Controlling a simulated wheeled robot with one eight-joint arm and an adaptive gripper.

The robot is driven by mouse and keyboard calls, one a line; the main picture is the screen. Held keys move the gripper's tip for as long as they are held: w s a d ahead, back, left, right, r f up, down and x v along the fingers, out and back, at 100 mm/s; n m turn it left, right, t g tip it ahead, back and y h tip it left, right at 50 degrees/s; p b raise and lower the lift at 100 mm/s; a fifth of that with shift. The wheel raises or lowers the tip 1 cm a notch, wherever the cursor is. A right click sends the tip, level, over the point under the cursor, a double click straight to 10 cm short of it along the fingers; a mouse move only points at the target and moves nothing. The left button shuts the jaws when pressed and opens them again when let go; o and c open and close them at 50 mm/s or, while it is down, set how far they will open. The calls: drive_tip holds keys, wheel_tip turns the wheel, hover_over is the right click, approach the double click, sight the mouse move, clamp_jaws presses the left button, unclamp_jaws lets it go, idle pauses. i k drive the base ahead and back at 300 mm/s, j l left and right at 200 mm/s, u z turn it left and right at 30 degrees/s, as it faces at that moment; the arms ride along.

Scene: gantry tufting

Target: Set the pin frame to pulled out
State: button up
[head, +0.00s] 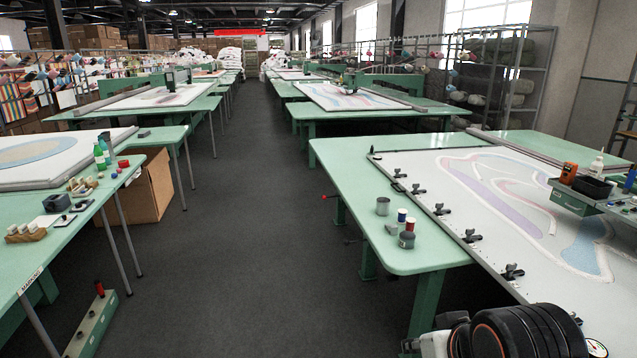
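The green table (370,160) on the right bears a frame with white patterned cloth (440,180) stretched over it. Black clamp-like fittings (440,209) line the frame's left edge. These may belong to the pin frame, but I cannot tell which part is the pin frame or how far out it stands. A red-tipped lever (325,197) sticks out to the left below the tabletop's left edge. Dark rounded parts at the bottom right look like my arm. My gripper's fingers do not show.
Cans and spools (406,239) stand on the right table's near-left part. A green machine head (575,197) sits at the right edge. A left table (90,222) holds bottles and tools, with a cardboard box (152,190) beside it. The dark aisle floor (240,230) is clear.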

sight(587, 265)
drive_tip(key=i, duration=3)
